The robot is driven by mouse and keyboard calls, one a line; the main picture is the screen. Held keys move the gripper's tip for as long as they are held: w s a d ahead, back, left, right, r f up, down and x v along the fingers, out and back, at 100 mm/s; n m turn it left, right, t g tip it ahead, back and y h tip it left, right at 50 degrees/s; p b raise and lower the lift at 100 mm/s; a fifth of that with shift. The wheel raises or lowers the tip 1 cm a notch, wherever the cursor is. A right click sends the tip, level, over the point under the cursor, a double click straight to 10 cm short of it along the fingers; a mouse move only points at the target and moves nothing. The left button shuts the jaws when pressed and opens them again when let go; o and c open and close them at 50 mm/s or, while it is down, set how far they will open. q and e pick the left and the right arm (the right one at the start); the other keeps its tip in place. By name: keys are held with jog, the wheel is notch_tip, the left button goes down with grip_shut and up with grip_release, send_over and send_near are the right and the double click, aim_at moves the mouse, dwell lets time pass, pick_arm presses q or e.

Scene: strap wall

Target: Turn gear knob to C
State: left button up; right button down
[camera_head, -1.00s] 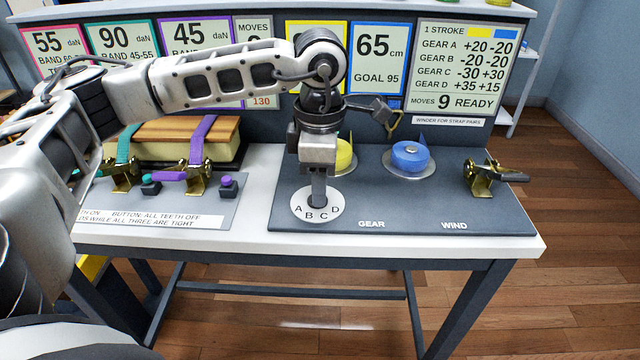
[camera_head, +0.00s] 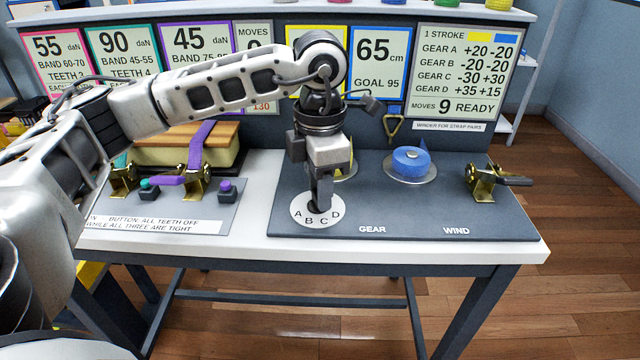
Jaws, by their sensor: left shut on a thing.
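The white gear dial (camera_head: 320,219) with letters A, B, C and D lies on the dark panel at the left of the word GEAR. My left gripper (camera_head: 320,203) points straight down over the middle of the dial and is shut on the gear knob, which its fingers mostly hide. I cannot tell which letter the knob points at. My right gripper is not in view.
To the right are a blue strap spool (camera_head: 411,162) and a brass winding crank (camera_head: 484,182). A yellow spool (camera_head: 346,166) is partly behind my gripper. Brass ratchets (camera_head: 196,182) with purple and teal straps stand at the left. Boards (camera_head: 460,75) stand behind.

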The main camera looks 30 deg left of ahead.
pick_arm(q)
jog(key=o, duration=1)
notch_tip(320, 180, up, 16)
jog(key=p, duration=0.2)
jog(key=shift+p, duration=0.35)
